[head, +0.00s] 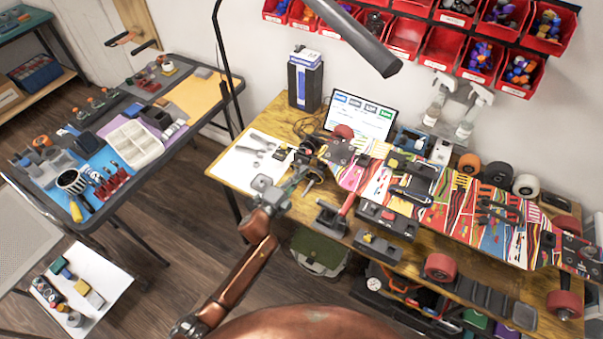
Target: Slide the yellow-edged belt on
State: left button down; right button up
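A long skateboard (455,215) with bright red, yellow and white graphics lies upside down along the wooden workbench. At its left end, a truck with dark round parts (309,147) sticks out over the bench. My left gripper (299,180) reaches up from the lower left, its tip close below that truck and beside a small dark round part (313,176). The fingers are too small to tell whether they are open or hold something. I cannot make out the yellow-edged belt for certain. My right gripper is not in view.
The workbench (228,172) holds a white sheet with tools, a lit tablet (361,116), loose wheels and a red-handled tool (347,202). Red bins (405,38) hang on the wall. A black lamp (352,37) overhangs the bench. A crowded side table (111,205) stands left.

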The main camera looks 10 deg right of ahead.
pick_arm(q)
jog(key=shift+w+d, duration=0.1)
dwell(0.7)
jog(key=c, duration=2.6)
grip_release()
jog(key=o, duration=0.5)
jog(key=shift+c, duration=1.4)
